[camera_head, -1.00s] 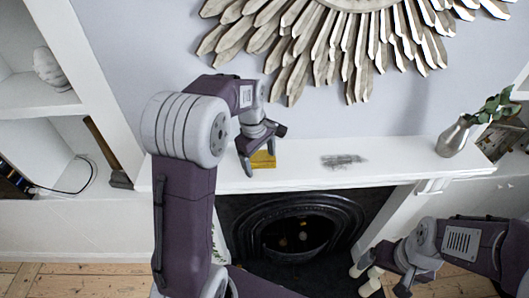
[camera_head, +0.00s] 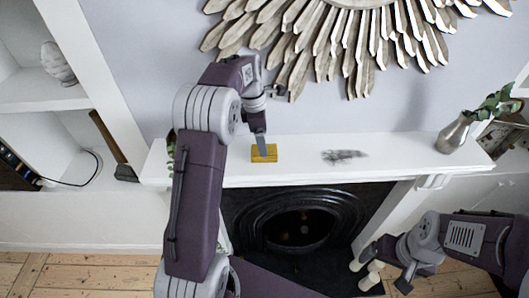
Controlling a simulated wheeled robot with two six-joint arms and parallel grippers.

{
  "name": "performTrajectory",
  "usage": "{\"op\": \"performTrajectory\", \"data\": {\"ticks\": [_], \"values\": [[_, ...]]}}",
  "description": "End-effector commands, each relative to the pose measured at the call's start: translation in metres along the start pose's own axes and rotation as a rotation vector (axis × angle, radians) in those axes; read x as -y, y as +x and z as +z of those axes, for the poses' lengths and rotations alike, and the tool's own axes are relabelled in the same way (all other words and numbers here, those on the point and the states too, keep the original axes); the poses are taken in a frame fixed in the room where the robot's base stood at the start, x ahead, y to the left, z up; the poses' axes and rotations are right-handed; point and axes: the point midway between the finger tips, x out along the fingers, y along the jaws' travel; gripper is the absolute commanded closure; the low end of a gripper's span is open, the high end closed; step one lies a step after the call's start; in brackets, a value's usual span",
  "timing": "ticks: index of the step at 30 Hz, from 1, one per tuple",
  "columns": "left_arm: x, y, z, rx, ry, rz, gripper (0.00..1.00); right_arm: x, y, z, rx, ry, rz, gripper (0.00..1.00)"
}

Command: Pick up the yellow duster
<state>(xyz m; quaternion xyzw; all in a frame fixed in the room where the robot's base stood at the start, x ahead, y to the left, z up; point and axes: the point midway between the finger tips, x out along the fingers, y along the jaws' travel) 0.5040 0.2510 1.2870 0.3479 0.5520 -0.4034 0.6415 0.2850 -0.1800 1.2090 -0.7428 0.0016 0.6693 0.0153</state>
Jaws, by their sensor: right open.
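The yellow duster (camera_head: 271,155) is a small yellow block lying on the left part of the white mantelpiece (camera_head: 400,158). My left gripper (camera_head: 262,150) points down at the duster, and its finger covers part of the duster's middle. I see the gripper nearly edge-on, so its opening and whether it touches the duster cannot be told. My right gripper (camera_head: 369,274) is open and empty at the lower right, in front of the fireplace, well away from the duster.
A dark smudge (camera_head: 344,156) marks the mantelpiece right of the duster. A silver vase (camera_head: 453,136) with leaves stands at the right end. A sunburst mirror frame (camera_head: 340,45) hangs above. A wooden-handled tool (camera_head: 108,148) leans at the left. The black fireplace (camera_head: 305,225) is below.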

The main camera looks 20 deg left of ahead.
Motion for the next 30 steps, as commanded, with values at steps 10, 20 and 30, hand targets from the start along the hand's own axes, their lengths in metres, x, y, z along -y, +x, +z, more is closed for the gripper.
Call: {"op": "performTrajectory", "data": {"ticks": [10, 20, 30], "values": [[0.005, 0.048, -0.003, 0.000, 0.001, -0.003, 0.16, 0.001, -0.023, -0.002, 0.000, 0.000, 0.000, 0.10], [0.004, 0.052, -0.003, 0.000, 0.001, 0.000, 0.44, 0.000, -0.022, -0.002, 0.000, 0.000, 0.000, 0.10], [0.004, 0.051, -0.004, 0.000, 0.001, 0.000, 0.82, 0.000, -0.021, -0.002, 0.000, 0.000, 0.000, 0.10]]}}
